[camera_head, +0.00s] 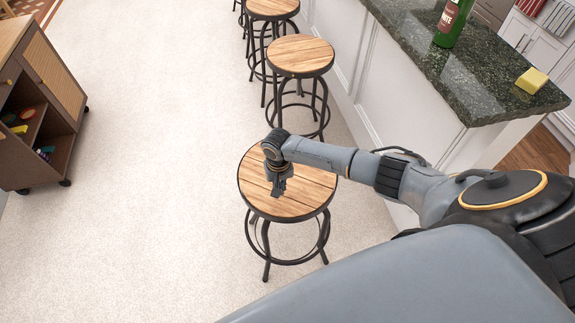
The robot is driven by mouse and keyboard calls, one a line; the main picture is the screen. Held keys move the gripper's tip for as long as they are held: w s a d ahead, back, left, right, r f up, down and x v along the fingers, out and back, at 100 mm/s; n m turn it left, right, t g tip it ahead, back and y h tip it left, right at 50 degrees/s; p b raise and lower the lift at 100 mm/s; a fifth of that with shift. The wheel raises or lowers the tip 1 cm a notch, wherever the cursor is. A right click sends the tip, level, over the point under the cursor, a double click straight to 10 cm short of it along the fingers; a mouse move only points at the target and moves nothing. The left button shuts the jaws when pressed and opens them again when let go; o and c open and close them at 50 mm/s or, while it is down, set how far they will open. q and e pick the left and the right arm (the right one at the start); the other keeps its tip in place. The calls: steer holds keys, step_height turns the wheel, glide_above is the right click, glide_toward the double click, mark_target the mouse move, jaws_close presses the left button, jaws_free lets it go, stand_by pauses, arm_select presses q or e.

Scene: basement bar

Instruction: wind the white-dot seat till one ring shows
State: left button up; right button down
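The nearest stool has a round wooden plank seat (305,200) with a dark metal rim, on black legs with a foot ring. My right gripper (278,190) points down at this seat, left of its middle. Its fingers look close to or touching the wood; I cannot tell which, nor whether they are open or shut. A second stool seat (300,55) stands behind, and a third seat (272,8) is beyond it. I see no white dot on any seat; my wrist hides part of the nearest one. My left gripper is not in view.
A bar counter (480,85) with a dark stone top runs along the right, bearing a green bottle (453,22) and a yellow block (532,80). A wooden cabinet (45,100) on casters stands at the left. The pale floor (160,150) between is clear.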

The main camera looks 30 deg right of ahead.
mark_target(320, 177)
steer(key=shift+f, duration=0.25)
steer(key=shift+f, duration=1.85)
steer(key=s+d, duration=0.1)
steer(key=d, duration=0.1)
steer(key=s+d, duration=0.2)
steer(key=d, duration=0.1)
steer(key=shift+d, duration=0.35)
steer(key=d, duration=0.6)
steer(key=shift+w+f, duration=0.15)
steer(key=w+d, duration=0.1)
steer(key=d, duration=0.1)
steer(key=w+d, duration=0.1)
steer(key=shift+w+d, duration=0.35)
steer(key=shift+d, duration=0.05)
steer(key=shift+w+d, duration=0.15)
steer(key=shift+d, duration=0.2)
step_height(320, 177, up, 8)
steer(key=shift+w, duration=0.25)
